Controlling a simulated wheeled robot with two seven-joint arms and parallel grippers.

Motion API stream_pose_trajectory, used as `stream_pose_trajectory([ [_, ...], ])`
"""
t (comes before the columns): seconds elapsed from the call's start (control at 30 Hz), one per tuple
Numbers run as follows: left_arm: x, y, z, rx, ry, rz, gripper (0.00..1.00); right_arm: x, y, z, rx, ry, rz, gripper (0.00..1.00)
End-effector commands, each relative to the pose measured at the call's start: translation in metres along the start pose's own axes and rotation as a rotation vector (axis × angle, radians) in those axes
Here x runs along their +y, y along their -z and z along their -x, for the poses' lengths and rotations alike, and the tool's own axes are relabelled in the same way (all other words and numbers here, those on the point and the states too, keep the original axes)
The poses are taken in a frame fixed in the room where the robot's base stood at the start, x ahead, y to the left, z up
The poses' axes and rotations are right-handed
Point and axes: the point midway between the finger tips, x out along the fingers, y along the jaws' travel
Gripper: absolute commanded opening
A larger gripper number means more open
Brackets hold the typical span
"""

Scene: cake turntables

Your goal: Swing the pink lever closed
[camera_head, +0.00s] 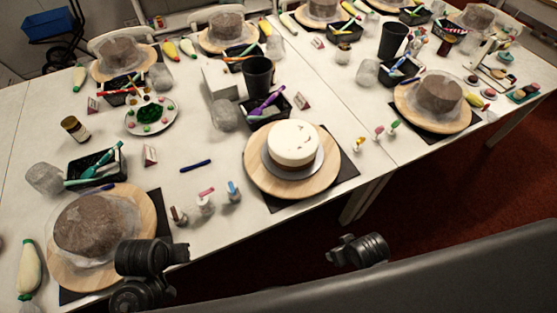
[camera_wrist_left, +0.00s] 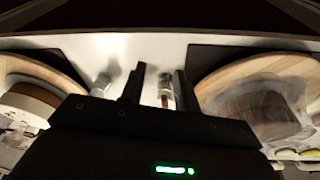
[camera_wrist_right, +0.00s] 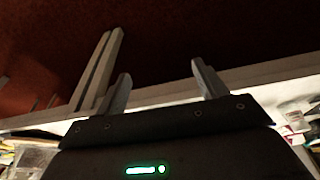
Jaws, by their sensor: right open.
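A small dispenser with a pink lever (camera_head: 207,191) on top stands on the white table, between one with a dark top (camera_head: 178,215) and one with a blue top (camera_head: 233,188). A second, farther set also has a pinkish piece (camera_head: 378,131). In the left wrist view my left gripper (camera_wrist_left: 159,75) is open. A small whitish dispenser (camera_wrist_left: 166,92) shows between its fingers; its lever is not clear there, and I cannot tell if they touch. My right gripper (camera_wrist_right: 163,85) is open and empty, beyond the table's front edge over the red floor.
A wooden turntable with a white-topped cake (camera_head: 293,143) stands right of the dispensers. Another with a brown wrapped cake (camera_head: 93,226) stands left. A blue stick (camera_head: 195,166) lies behind them. A black tray (camera_head: 95,165) and a piping bag (camera_head: 29,268) are at left.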

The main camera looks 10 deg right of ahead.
Motion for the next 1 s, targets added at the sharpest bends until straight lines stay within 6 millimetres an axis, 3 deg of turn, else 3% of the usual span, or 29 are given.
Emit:
stream_pose_trajectory([
  [0.17,0.017,0.048,-0.020,-0.045,-0.007,0.107,0.32,-0.004,-0.032,-0.077,-0.040,0.005,0.005,0.71],
  [0.27,0.028,0.080,-0.028,-0.077,-0.006,0.177,0.32,-0.007,-0.062,-0.122,-0.065,0.009,0.009,0.71],
  [0.4,0.049,0.135,-0.031,-0.130,0.006,0.284,0.32,-0.010,-0.123,-0.182,-0.103,0.013,0.018,0.71],
  [0.5,0.063,0.170,-0.026,-0.164,0.023,0.353,0.32,-0.011,-0.168,-0.209,-0.126,0.015,0.024,0.71],
  [0.7,0.082,0.218,-0.011,-0.207,0.059,0.447,0.32,-0.011,-0.236,-0.231,-0.157,0.018,0.033,0.71],
  [0.83,0.087,0.232,-0.004,-0.220,0.073,0.478,0.32,-0.011,-0.258,-0.234,-0.166,0.019,0.036,0.71],
  [1.0,0.089,0.237,-0.002,-0.225,0.079,0.488,0.32,-0.010,-0.266,-0.234,-0.168,0.019,0.037,0.71],
])
